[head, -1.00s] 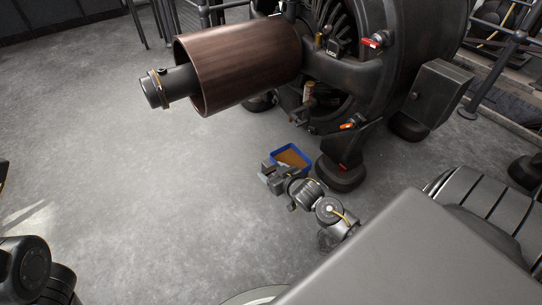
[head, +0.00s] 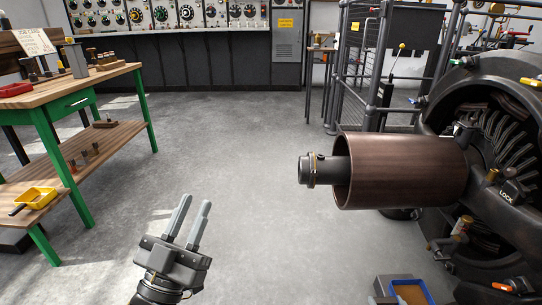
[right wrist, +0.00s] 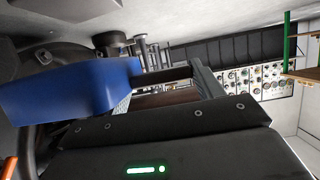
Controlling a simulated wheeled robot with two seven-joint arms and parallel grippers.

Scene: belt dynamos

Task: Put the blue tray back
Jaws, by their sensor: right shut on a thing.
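The blue tray (head: 411,292) is at the bottom right of the head view, partly cut off by the picture edge, with a brown inside. My right gripper (head: 387,290) is at its left side and shut on it. In the right wrist view the blue tray (right wrist: 65,92) fills the left side, close against the gripper; the grip itself is partly hidden. My left gripper (head: 196,201) is at the lower left of the head view, empty, with a gap between its fingers. It is over bare floor, well apart from the tray.
A green-legged wooden workbench (head: 100,80) stands at the left, with a yellow tray (head: 36,198) on its lower shelf. The dynamo's brown pulley (head: 402,171) juts out above and left of the blue tray. Grey floor (head: 250,150) between is clear. Instrument panels line the back wall.

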